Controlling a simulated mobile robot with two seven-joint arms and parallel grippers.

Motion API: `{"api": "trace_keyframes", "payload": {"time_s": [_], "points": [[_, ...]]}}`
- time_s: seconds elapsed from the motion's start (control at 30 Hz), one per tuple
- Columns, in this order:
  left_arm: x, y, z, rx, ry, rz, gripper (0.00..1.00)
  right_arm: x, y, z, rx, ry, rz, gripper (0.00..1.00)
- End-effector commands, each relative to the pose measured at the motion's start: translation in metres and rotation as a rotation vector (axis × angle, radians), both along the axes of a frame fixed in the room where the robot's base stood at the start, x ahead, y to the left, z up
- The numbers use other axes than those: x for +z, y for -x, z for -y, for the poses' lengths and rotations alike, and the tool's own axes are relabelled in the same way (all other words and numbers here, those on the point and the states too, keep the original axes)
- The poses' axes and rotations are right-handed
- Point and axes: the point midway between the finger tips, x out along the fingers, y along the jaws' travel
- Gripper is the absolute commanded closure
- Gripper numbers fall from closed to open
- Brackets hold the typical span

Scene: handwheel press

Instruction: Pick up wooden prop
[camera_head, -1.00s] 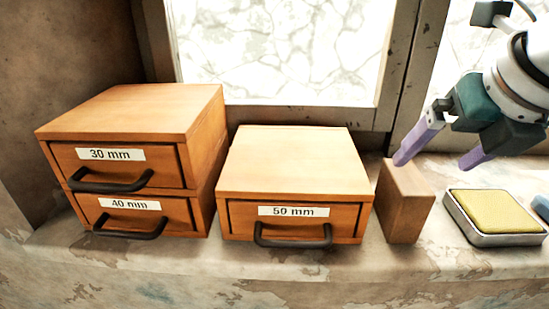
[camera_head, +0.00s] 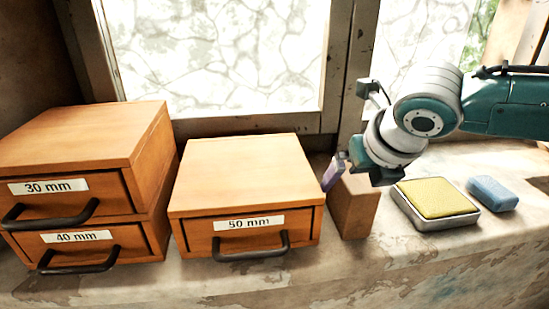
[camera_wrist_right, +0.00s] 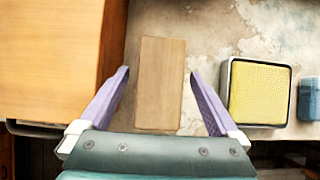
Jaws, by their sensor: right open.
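The wooden prop (camera_head: 355,208) is a plain brown block standing upright on the stone ledge, just right of the 50 mm drawer box. In the right wrist view the prop (camera_wrist_right: 160,84) lies between the two purple fingers, with a gap on each side. My right gripper (camera_wrist_right: 160,92) is open and empty, reaching down over the prop. In the head view the right gripper (camera_head: 345,172) is at the prop's top; one finger shows at its left and the other is hidden. My left gripper is not in view.
The 50 mm drawer box (camera_head: 247,177) stands close left of the prop, with the stacked 30 mm and 40 mm drawers (camera_head: 85,135) further left. A metal tray with a yellow pad (camera_head: 437,197) and a blue block (camera_head: 493,193) are to the right. A window frame stands behind.

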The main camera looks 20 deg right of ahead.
Motion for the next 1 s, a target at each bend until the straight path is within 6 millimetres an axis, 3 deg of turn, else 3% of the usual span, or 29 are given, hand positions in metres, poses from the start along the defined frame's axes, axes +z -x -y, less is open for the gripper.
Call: {"api": "trace_keyframes", "payload": {"time_s": [0.27, 1.0], "points": [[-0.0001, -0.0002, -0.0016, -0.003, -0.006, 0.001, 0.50, -0.0013, -0.0010, 0.0004, 0.000, 0.000, 0.001, 0.05], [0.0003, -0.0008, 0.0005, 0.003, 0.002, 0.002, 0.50, -0.0011, -0.0009, 0.0004, 0.000, 0.000, 0.000, 0.88]]}}
